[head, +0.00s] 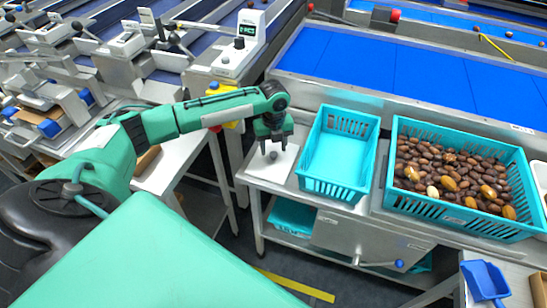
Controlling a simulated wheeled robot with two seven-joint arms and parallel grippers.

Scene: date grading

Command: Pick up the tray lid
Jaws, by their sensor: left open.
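A flat white lid with a small dark knob, which looks like the tray lid (262,170), lies on the steel table left of the empty crate. My left gripper (273,149) is above it, pointing down, with its fingers apart around or just over the knob. I cannot tell whether the fingers touch the knob. My right gripper is not in the head view.
An empty turquoise crate (367,127) stands close to the right of the lid. A second crate (455,213) full of brown dates is further right. A blue conveyor (430,75) runs behind. A blue scoop (484,281) lies at the lower right.

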